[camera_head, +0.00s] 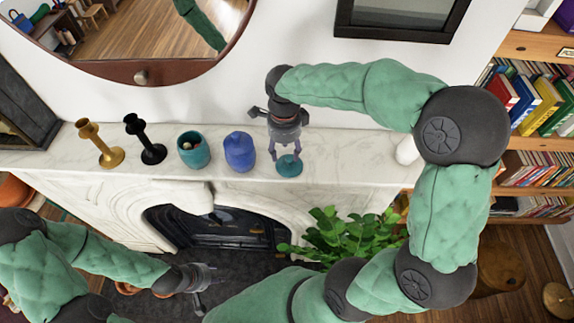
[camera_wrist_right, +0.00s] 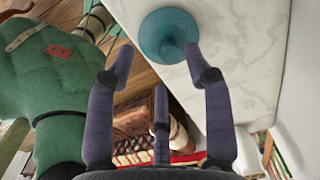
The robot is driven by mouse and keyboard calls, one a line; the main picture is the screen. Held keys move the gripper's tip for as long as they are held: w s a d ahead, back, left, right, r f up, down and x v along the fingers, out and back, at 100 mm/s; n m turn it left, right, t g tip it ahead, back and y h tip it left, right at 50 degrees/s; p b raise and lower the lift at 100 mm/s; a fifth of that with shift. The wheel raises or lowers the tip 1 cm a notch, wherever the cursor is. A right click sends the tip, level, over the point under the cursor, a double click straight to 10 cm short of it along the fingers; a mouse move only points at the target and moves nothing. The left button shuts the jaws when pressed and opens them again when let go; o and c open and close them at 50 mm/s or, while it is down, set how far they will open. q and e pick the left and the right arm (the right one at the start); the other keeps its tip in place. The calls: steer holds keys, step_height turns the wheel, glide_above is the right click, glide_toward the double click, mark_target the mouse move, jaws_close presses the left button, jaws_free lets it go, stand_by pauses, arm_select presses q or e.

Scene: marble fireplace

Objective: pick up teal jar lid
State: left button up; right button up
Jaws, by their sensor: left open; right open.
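The teal jar lid (camera_head: 289,165) lies on the white marble mantel, to the right of the blue jar. In the right wrist view the teal lid (camera_wrist_right: 167,36) shows as a round disc with a raised middle, just beyond my fingertips. My right gripper (camera_head: 287,153) is open above the lid, pointing down. In the right wrist view its fingers (camera_wrist_right: 158,50) are spread, with nothing between them; I cannot tell if a fingertip touches the lid. My left gripper (camera_head: 203,287) is open and empty, low in front of the fireplace.
On the mantel (camera_head: 345,155) stand a gold candlestick (camera_head: 105,151), a black candlestick (camera_head: 147,146), an open teal jar (camera_head: 193,152) with small items inside, and a blue jar (camera_head: 239,152) close left of my right gripper. A white cylinder (camera_head: 406,151) stands right. A plant (camera_head: 345,235) is below.

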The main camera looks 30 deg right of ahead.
mark_target(289, 159)
steer(key=f, duration=0.1)
steer(key=d+f, duration=0.1)
steer(key=f, duration=0.1)
steer(key=f+p, duration=0.1)
steer(key=shift+s+d+f, duration=0.2)
steer(key=shift+d+f, duration=0.1)
steer(key=shift+d, duration=0.1)
steer(key=shift+w+a+f, duration=0.15)
steer(key=shift+f, duration=0.05)
steer(key=shift+a, duration=0.25)
steer(key=shift+d, duration=0.25)
steer(key=c, duration=1)
jaws_close()
steer(key=shift+a, duration=0.1)
